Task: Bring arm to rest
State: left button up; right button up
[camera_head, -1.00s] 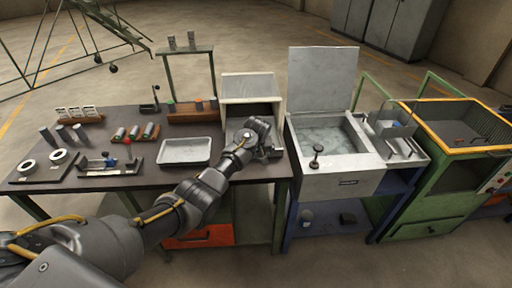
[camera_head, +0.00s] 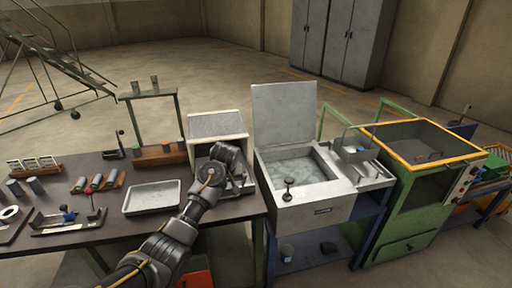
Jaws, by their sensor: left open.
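My left arm comes in from the bottom left and reaches over the dark workbench (camera_head: 110,238). My left gripper (camera_head: 238,184) is at the front of the small white open-fronted box (camera_head: 218,125) at the bench's right end. The wrist hides most of the fingers, and I cannot see anything held in them. The gripper is open. My right gripper is not in view.
A grey tray (camera_head: 152,197) lies just left of my forearm. A sink-like basin with raised lid (camera_head: 284,112) stands to the right, then a green cabinet with yellow rim (camera_head: 402,212). Several cylinders and small fixtures stand on the bench's left.

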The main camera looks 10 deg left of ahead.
pick_arm(q)
jog(key=s+d+f+m+h, duration=0.1)
jog(key=s+f+m, duration=0.1)
jog(key=s+f, duration=0.7)
jog(key=s+d+f+m, duration=0.15)
jog(key=s+f, duration=0.35)
jog(key=s, duration=0.7)
jog(key=s+r+m+h, duration=0.15)
jog(key=s+m, duration=0.25)
jog(key=s, duration=2.1)
notch_tip(320, 180, down, 29)
jog(key=s+g+b, duration=0.2)
jog(key=b, duration=0.1)
jog(key=s+a+f+g+b, duration=0.1)
jog(key=s+a+f+b, duration=0.1)
jog(key=s+f, duration=1.3)
notch_tip(320, 180, down, 2)
jog(key=shift+s+a+f, duration=0.15)
jog(key=shift+s+a, duration=0.2)
jog(key=shift+a, duration=0.25)
